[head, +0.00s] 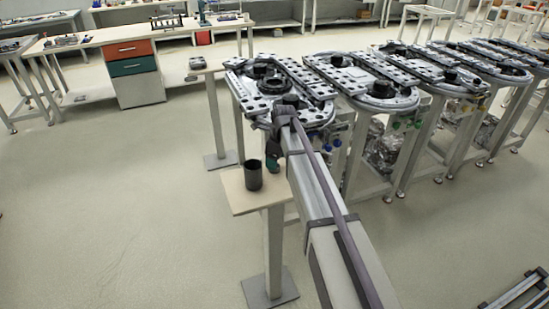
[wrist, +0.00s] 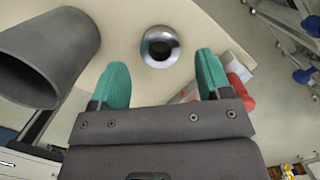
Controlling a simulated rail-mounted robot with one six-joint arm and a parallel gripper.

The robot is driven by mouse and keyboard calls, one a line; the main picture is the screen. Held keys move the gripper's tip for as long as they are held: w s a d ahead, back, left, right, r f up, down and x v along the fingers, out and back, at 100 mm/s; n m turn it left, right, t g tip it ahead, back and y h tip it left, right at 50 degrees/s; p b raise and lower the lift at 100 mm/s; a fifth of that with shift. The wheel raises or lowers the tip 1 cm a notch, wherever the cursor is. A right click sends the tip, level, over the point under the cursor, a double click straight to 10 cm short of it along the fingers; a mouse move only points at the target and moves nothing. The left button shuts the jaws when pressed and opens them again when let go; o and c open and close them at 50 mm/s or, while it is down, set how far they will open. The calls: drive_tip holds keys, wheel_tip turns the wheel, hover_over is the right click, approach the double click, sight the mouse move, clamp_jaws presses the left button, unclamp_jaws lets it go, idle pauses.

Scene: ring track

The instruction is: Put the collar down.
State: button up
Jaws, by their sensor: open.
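The collar (wrist: 148,48), a shiny metal ring with a dark centre, appears resting on the pale top of a small stand (wrist: 118,22) in the wrist view. My gripper (wrist: 161,62) has its two teal fingers spread wide, one to each side of the collar's line. The collar shows just beyond the fingertips, with clear gaps to both; nothing is held. In the head view my gripper (head: 273,160) hangs beside the far edge of the small stand (head: 238,200). The collar cannot be made out there.
A dark grey cup (head: 253,176) stands on the small stand, close to my gripper; it looms at the left of the wrist view (wrist: 45,55). A red and white object (wrist: 238,82) lies right of the fingers. Ring track tables (head: 270,78) stand behind my arm.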

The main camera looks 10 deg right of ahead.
sight(279, 167)
wheel_tip(279, 167, up, 9)
drive_tip(key=d+p, duration=0.1)
drive_tip(key=p, duration=0.6)
drive_tip(key=shift+s, duration=0.45)
drive_tip(key=s+a+n+g+h, duration=0.1)
drive_tip(key=s+n, duration=2.4)
drive_tip(key=s, duration=0.3)
drive_tip(key=shift+s+f, duration=0.2)
